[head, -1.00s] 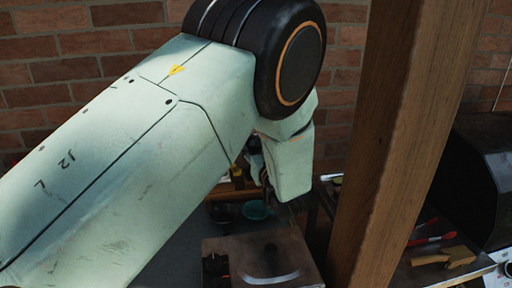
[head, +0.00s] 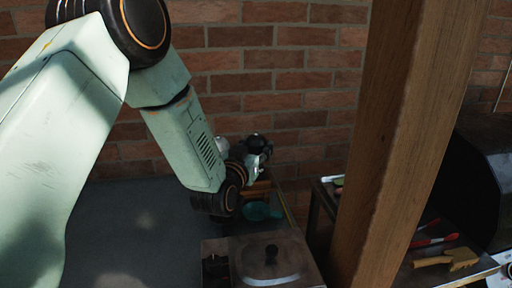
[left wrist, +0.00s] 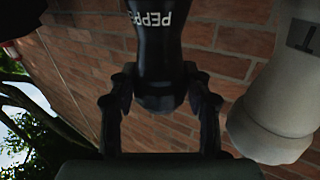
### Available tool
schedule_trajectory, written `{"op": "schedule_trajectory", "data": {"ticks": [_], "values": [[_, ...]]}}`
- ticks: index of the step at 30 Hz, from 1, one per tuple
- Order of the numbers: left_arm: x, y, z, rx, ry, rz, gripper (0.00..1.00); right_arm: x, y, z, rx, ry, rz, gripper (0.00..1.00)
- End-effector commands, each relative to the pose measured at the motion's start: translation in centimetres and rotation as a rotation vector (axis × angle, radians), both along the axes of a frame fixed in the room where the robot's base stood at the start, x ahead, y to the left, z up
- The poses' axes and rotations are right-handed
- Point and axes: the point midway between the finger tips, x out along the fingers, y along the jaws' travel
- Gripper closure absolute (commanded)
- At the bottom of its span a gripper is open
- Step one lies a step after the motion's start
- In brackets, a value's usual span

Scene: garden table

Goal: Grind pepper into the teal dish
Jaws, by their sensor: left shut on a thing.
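My left gripper (head: 254,162) is shut on a black pepper mill (head: 257,142), over the far end of the table. In the left wrist view the black mill (left wrist: 160,50) is between the two fingers, its white lettering upside down in the picture. The teal dish (head: 262,212) lies on the table below the gripper, partly hidden by my wrist. A whitish mill with a dark letter (left wrist: 285,105) is to the right in the left wrist view, apart from the gripper. My right gripper is not in view.
A metal box with a knobbed lid (head: 268,265) is in front of the dish. A thick wooden post (head: 395,140) is to the right. A side shelf by a black grill (head: 480,180) holds a wooden brush (head: 450,259). A brick wall (head: 290,60) stands behind.

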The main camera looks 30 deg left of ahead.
Motion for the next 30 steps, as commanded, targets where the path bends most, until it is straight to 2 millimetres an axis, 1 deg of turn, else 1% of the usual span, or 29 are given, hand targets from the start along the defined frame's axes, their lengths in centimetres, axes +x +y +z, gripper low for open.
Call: {"op": "schedule_trajectory", "data": {"ticks": [6,12,28,29,30], "values": [[-0.01,0.08,-0.01,-0.002,0.002,-0.086,0.82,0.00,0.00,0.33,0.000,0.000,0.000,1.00],[0.00,-0.02,-0.04,0.000,0.002,-0.130,0.82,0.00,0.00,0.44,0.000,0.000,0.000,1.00],[0.03,-0.06,-0.04,0.001,0.001,-0.145,0.82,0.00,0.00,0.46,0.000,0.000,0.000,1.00],[0.03,-0.06,-0.04,0.001,0.002,-0.144,0.48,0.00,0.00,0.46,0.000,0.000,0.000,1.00],[0.03,-0.06,-0.04,0.001,0.001,-0.144,0.45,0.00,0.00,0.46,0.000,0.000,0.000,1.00]]}}
